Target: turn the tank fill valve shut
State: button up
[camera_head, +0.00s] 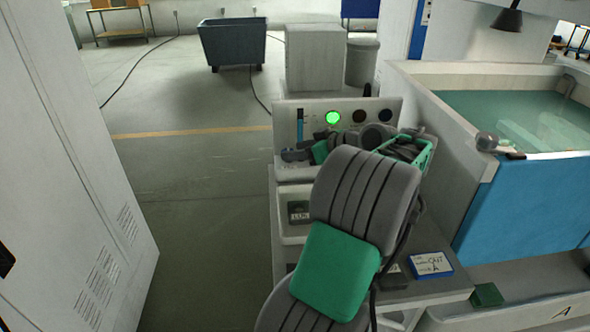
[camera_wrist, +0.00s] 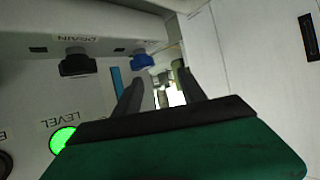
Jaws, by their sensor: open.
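The wrist view shows a blue knob (camera_wrist: 143,60) on the underside edge of a white panel, with a black knob (camera_wrist: 77,64) marked DRAIN beside it. I cannot read a label for the blue knob, so I cannot confirm that it is the fill valve. My gripper (camera_wrist: 160,82) is open, its two dark fingers apart with nothing seen between them. The blue knob shows just past the left finger; I see no grip on it. In the head view my arm hides much of the control panel (camera_head: 386,105) and the knobs are not clear.
A green LEVEL lamp (camera_head: 333,118) is lit on the panel; it also shows in the wrist view (camera_wrist: 63,140). The water tank (camera_head: 520,200) stands right of the panel. A white cabinet (camera_head: 70,170) is at left, with clear floor between.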

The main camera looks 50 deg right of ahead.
aim_at(294, 164)
jog(key=s+d+t, duration=0.1)
jog(key=s+d, duration=0.2)
jog(key=s, duration=0.1)
jog(key=shift+h, duration=0.3)
jog(key=x, duration=0.8)
jog(key=shift+s+a+f, duration=0.1)
jog(key=shift+a+f, duration=0.15)
jog(key=shift+a, duration=0.05)
grip_shut()
